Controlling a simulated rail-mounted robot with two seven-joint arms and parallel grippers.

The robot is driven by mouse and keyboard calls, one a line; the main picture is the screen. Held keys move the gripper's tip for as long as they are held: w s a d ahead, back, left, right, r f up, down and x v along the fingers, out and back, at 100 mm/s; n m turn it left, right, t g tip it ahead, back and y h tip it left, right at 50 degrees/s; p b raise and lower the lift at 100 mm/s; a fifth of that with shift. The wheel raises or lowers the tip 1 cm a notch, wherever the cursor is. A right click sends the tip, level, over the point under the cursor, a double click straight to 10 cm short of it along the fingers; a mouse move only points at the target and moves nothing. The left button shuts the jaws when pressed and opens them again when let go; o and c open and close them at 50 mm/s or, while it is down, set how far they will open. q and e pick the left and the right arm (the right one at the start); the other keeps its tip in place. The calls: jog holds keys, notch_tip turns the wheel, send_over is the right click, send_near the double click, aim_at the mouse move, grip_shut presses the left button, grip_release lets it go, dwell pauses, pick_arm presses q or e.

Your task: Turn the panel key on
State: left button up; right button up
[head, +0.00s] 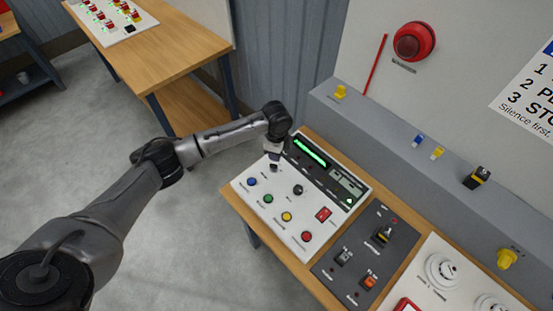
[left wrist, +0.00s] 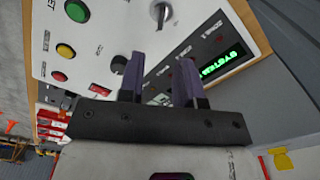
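The white control panel (head: 318,243) lies on a wooden bench. In the left wrist view a key switch (left wrist: 160,13) with a round silver base and dark upright handle sits on this panel near the top edge. A black knob (left wrist: 118,64) is below and left of it; the knob also shows in the head view (head: 298,190). My left gripper (head: 274,160) hangs over the panel's far left part. In the left wrist view its two purple fingers (left wrist: 161,70) are apart with nothing between them. The key is beyond the fingertips, not gripped. My right gripper is not in view.
Coloured push buttons (head: 286,216) line the panel's near side. A green-lit display (head: 310,152) and a red switch (head: 323,214) are close by. A dark switch panel (head: 366,255) adjoins on the right. A grey ledge (head: 385,145) runs behind the bench.

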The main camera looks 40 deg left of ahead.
pick_arm(q)
jog(key=shift+r, duration=2.65)
